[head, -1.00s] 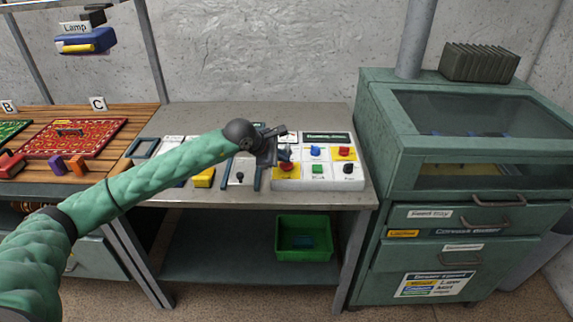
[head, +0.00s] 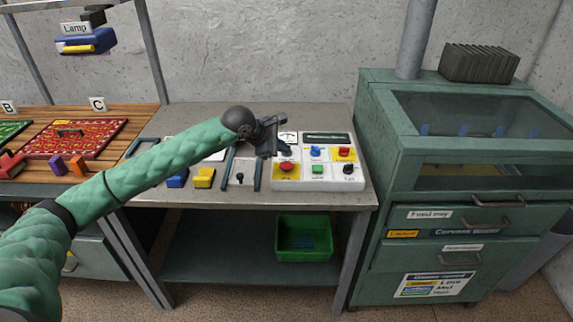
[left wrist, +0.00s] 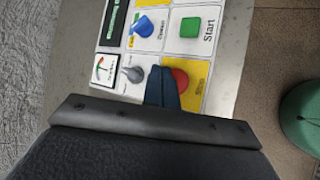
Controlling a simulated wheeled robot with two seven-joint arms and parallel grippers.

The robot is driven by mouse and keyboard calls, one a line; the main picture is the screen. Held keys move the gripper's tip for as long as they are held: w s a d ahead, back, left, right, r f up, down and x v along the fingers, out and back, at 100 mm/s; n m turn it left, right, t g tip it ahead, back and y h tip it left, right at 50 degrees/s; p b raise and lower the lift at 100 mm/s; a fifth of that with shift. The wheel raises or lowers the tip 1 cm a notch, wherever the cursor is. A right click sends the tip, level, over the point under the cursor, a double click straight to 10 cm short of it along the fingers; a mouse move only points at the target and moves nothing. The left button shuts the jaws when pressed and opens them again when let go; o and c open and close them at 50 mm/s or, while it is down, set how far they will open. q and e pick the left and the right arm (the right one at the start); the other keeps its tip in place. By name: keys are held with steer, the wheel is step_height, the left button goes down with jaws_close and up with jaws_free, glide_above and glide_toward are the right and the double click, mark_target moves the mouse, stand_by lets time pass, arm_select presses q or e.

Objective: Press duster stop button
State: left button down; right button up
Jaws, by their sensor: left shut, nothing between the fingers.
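The white control panel (head: 327,183) stands on the grey bench. A red button on a yellow plate (head: 287,168) is at its front left, with a green Start button (head: 318,169) to its right. My left gripper (head: 285,147) is shut and empty, just behind and above that red button. In the left wrist view the shut fingers (left wrist: 163,88) overlap the left edge of the red button (left wrist: 180,80) and hide part of it. The lettering on its yellow plate is too blurred to read surely. I cannot tell whether the fingers touch the panel. My right gripper is not in view.
A blue knob (head: 316,152), another red button on yellow (head: 344,154) and a black knob (head: 348,169) share the panel. A green cabinet (head: 381,145) stands close on the right.

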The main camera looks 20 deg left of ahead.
arm_select(q)
steer(key=shift+r, duration=1)
steer(key=shift+d, duration=0.1)
